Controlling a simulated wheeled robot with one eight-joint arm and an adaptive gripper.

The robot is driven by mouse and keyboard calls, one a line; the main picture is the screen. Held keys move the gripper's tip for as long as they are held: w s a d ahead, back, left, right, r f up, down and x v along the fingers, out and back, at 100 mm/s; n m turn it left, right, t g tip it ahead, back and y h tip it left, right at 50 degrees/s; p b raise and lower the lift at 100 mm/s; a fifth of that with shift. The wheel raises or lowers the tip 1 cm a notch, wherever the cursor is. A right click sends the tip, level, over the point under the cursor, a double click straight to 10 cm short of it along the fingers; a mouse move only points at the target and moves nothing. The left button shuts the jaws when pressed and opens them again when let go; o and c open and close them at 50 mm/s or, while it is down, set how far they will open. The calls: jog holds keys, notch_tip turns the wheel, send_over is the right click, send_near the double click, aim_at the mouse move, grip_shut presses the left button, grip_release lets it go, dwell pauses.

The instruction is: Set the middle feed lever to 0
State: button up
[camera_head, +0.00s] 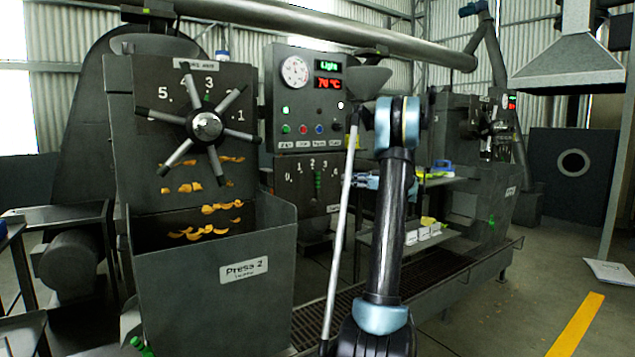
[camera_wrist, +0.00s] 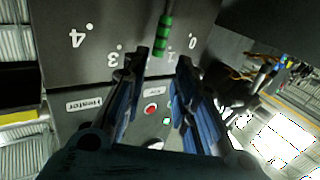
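The feed lever's green grip (camera_head: 318,185) stands upright on the dark panel of the middle machine, below an arc of numbers 0 to 4, about under the 2. In the head view my gripper (camera_head: 355,180) is at the right of the number panel, partly hidden by my arm.
Above the lever is a control box (camera_head: 310,100) with a gauge, a 70 °C display and coloured buttons. A spoked wheel (camera_head: 205,127) and the Press 2 bin (camera_head: 215,285) stand at the left. A shelf with boxes (camera_head: 420,235) lies behind my arm. The right floor is mostly clear.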

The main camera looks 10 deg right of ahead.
aim_at(318, 186)
jog(key=x, duration=1.4)
jog(key=shift+w+a, duration=0.1)
jog(key=shift+a, duration=0.1)
grip_shut()
